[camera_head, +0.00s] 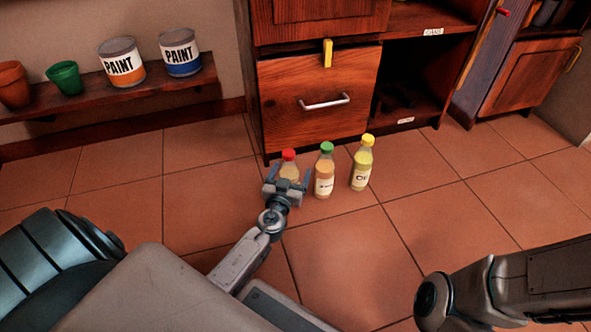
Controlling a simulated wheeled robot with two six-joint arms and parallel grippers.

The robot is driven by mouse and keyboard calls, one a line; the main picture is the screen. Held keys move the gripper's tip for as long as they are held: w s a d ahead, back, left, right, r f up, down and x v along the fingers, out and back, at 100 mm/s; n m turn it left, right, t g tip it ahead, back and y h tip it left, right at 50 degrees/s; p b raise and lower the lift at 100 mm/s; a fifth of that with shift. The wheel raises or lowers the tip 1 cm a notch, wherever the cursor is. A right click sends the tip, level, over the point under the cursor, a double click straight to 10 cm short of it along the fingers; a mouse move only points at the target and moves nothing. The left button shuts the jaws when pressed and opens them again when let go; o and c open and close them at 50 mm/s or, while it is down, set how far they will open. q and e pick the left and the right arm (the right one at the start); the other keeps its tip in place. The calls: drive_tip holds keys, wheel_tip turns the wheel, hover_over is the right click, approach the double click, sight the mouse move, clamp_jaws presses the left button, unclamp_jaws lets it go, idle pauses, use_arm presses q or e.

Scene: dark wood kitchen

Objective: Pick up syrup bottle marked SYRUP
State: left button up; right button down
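Three small bottles stand upright in a row on the tiled floor before the cabinet. The red-capped bottle (289,157) is at the left, its lower part and label hidden by my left gripper (287,177). The green-capped bottle (325,168) is in the middle, with a white label too small to read surely. The yellow-capped bottle (362,163) at the right has a label that seems to start with "O". No label reads clearly as SYRUP. My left gripper is open, its fingers on either side of the red-capped bottle in the picture; contact cannot be told. My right gripper is out of view.
A wooden cabinet with a drawer (318,97) stands just behind the bottles; an open compartment (405,90) is to its right. A wall shelf (95,97) at the left holds paint cans (121,62) and pots (65,78). The floor right of the bottles is clear.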

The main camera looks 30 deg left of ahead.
use_arm(q)
drive_tip(key=shift+w, duration=0.15)
drive_tip(key=c, duration=1.3)
drive_tip(key=shift+r, duration=0.1)
drive_tip(key=shift+c, duration=0.3)
drive_tip(key=shift+r, duration=0.1)
